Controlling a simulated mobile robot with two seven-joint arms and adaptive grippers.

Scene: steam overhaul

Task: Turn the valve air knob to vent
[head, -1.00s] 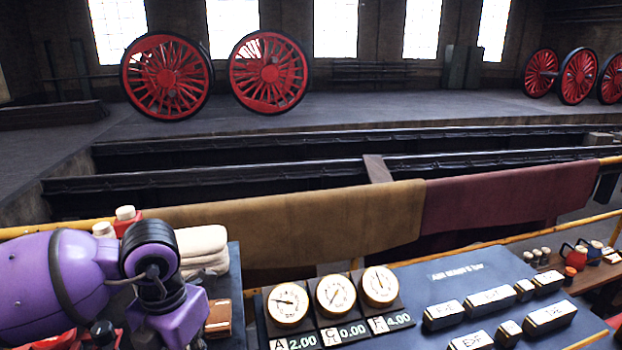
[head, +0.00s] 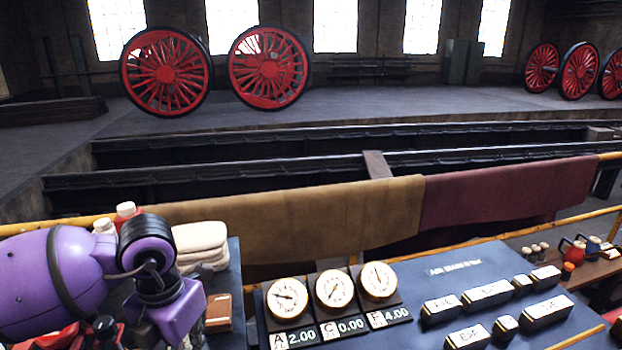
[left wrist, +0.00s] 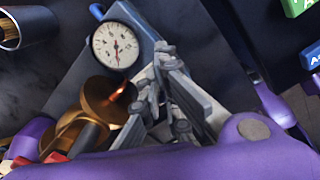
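A round white dial gauge (left wrist: 117,45) with a dark and red needle sits on a blue-grey block in the left wrist view. A copper-brown round fitting (left wrist: 100,104) with a glowing orange spot stands below it. The grey fingers of my left gripper (left wrist: 168,62) reach past the fitting, close to the gauge block. They draw close together towards their tips, but whether they grip anything is hidden. I cannot make out a valve air knob or a vent mark in either view. In the head view my left gripper is below the frame. My right gripper is in neither view.
A blue panel (head: 450,265) bears three gauges (head: 334,288) with number plates and several labelled blocks (head: 490,292). Folded cloths (head: 203,243) and a brown box (head: 217,312) lie beside my left arm. Yellow rails with hanging cloths (head: 300,215) run behind.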

